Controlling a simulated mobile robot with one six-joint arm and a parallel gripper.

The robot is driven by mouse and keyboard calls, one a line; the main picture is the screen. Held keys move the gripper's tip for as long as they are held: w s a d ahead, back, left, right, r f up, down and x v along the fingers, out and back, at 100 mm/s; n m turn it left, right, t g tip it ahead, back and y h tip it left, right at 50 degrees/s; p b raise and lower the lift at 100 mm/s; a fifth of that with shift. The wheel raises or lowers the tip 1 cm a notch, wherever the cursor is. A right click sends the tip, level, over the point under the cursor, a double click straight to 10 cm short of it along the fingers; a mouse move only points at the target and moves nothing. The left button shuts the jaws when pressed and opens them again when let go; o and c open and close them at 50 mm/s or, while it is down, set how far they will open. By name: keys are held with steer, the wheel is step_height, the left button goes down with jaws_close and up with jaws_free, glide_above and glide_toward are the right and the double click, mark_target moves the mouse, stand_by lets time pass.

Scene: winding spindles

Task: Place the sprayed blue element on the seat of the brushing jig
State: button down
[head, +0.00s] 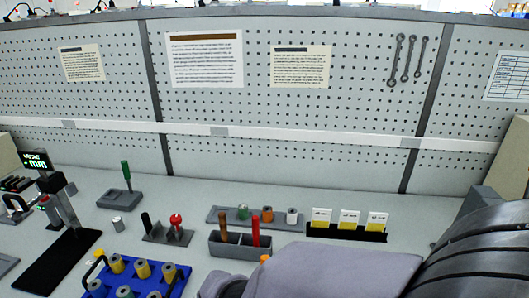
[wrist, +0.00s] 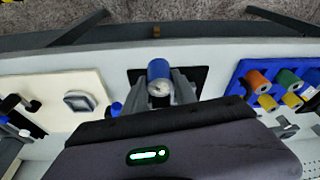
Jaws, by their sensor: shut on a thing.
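My gripper (wrist: 160,89) is shut on the blue element (wrist: 158,68), a short cylinder with a blue side and a grey end face, in the wrist view. The element is between the two grey fingers, over or in front of a black plate (wrist: 196,76); I cannot tell whether it touches anything below. I cannot tell for certain which piece is the brushing jig, and no seat shows clearly. In the head view my arm covers the lower right and the gripper is hidden.
A blue tray (head: 172,291) with several cylinders stands front left, right of the gripper in the wrist view (wrist: 242,72). Behind are a handle holder (head: 240,251), a rack of coloured cylinders (head: 223,216) and a card holder (head: 345,233). A display stand (head: 60,262) is far left.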

steer(key=w+a, duration=0.1)
steer(key=w, duration=0.2)
steer(key=w+a+f, duration=0.1)
steer(key=w+a, duration=0.1)
steer(key=w, duration=0.2)
steer(key=w+a, duration=0.2)
steer(key=w, duration=0.2)
steer(key=shift+w+f, duration=0.2)
steer(key=shift+w, duration=0.05)
step_height(320, 180, down, 4)
steer(key=shift+r+b, duration=0.2)
steer(key=shift+b, duration=0.9)
steer(key=shift+r, duration=0.1)
